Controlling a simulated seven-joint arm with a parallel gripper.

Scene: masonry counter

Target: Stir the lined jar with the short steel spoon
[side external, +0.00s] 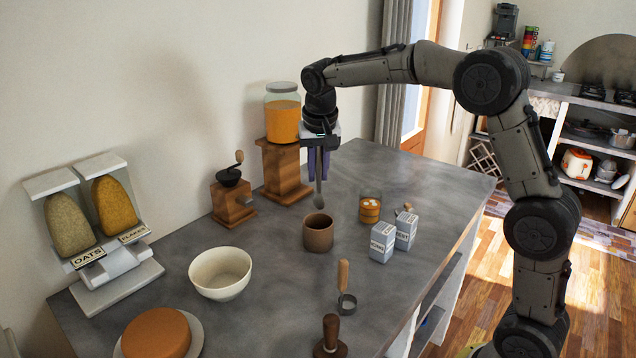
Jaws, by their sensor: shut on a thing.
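My gripper (319,172) points straight down above the counter, with its purple fingers shut on a short grey steel spoon (318,199). The spoon hangs upright, bowl down. I cannot tell for certain which is the lined jar.
A wooden stand (283,172) bearing a large glass jar (283,118), and a grinder (233,207), stand behind left. Two small cartons (383,243) stand right. A cream bowl (220,275), a wooden-handled tool (344,277) and a tamper (331,336) are nearer the front.

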